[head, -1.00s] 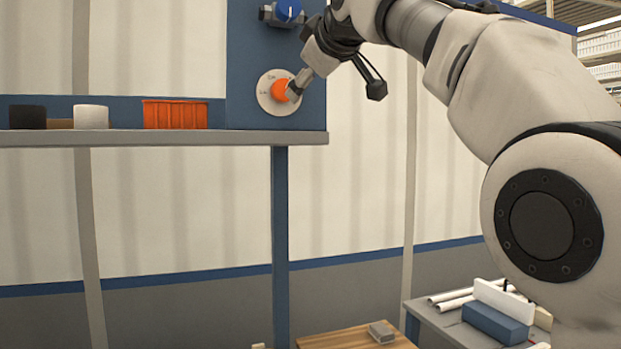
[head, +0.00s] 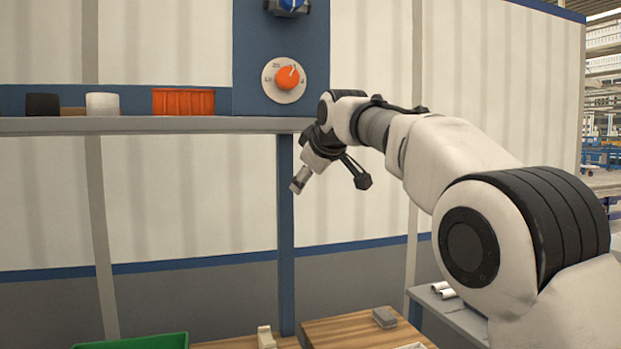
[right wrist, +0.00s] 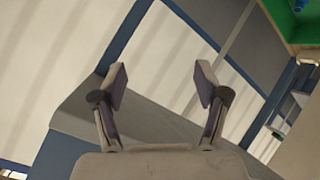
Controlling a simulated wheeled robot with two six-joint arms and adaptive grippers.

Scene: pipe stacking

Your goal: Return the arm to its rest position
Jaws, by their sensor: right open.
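My right arm comes in from the right in the head view. Its gripper (head: 299,184) points down and left, below the shelf's right end and in front of the blue post. In the right wrist view the two fingers (right wrist: 162,88) are spread apart with nothing between them. The orange knob (head: 288,78) on its white dial sits on the blue panel above, apart from the gripper. My left gripper is in neither view.
A grey shelf (head: 150,125) holds an orange bin (head: 183,101), a white cylinder (head: 103,103) and a black one (head: 42,105). Below are a green bin (head: 140,342), a wooden table (head: 350,330) with a grey block (head: 384,317), and a grey table (head: 425,297) at right.

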